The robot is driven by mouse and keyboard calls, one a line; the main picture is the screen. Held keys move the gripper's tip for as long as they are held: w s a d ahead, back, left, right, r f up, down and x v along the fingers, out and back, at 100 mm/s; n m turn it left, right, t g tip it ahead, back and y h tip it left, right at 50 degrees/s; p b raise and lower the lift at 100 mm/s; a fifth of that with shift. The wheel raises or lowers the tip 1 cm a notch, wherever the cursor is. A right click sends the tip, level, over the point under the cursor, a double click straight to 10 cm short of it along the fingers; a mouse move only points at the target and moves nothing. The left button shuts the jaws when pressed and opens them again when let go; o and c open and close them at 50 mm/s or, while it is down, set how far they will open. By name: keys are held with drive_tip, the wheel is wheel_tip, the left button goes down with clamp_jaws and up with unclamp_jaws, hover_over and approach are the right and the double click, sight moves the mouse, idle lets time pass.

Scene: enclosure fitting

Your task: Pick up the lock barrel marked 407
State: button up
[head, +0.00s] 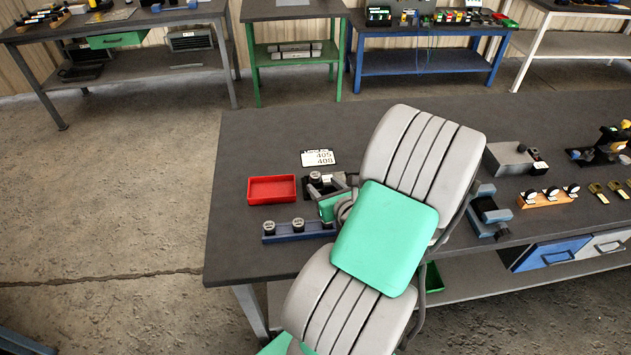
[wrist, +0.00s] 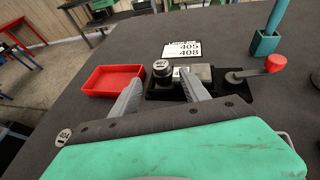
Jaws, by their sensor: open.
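The lock barrel (wrist: 161,69) is a short dark cylinder with a pale cap that appears to read 407. It stands upright at the left end of a black fixture (wrist: 228,88), beside a grey metal block. My gripper (wrist: 160,77) is open, its two grey fingers pointing towards the barrel, which shows between and just beyond the fingertips. Whether the fingers reach around it I cannot tell. In the head view the barrel (head: 315,177) shows at the far side of my gripper, and my arm hides part of the fixture.
A red tray (head: 271,189) lies left of the fixture, and a card reading 405 and 408 (head: 318,158) lies behind. A blue rack (head: 284,237) with two barrels stands in front. A red-knobbed lever (wrist: 275,63) stands right.

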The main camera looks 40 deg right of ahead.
sight(316, 176)
drive_tip(key=x, duration=0.5)
drive_tip(key=p+x, duration=0.1)
drive_tip(key=x, duration=0.1)
drive_tip(key=shift+w+d+r, duration=0.2)
drive_tip(key=shift+w+d, duration=0.05)
drive_tip(key=shift+c, duration=0.3)
drive_tip(key=shift+a+f, duration=0.1)
drive_tip(key=c, duration=1.1)
drive_tip(key=shift+s, duration=0.1)
clamp_jaws()
drive_tip(key=shift+f, duration=0.1)
